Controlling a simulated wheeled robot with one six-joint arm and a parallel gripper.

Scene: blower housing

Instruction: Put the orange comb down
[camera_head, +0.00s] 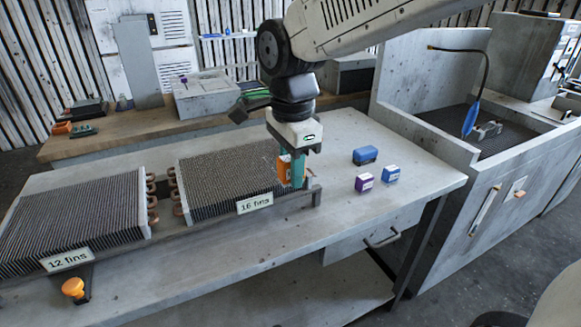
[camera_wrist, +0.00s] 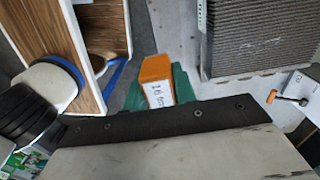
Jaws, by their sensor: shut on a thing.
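The orange comb (camera_head: 283,166) is between the teal fingers of my gripper (camera_head: 297,172). In the wrist view the comb (camera_wrist: 154,69) shows its orange end and a white label with hard-to-read lettering, with green fingers on both sides. My gripper is shut on it at the right end of the finned block labelled "16 fins" (camera_head: 225,172). Whether the comb touches the block or the table cannot be told. Its lower end is partly hidden by the fingers.
A second finned block labelled "12 fins" (camera_head: 75,222) lies to the left, with an orange knob (camera_head: 73,287) in front.

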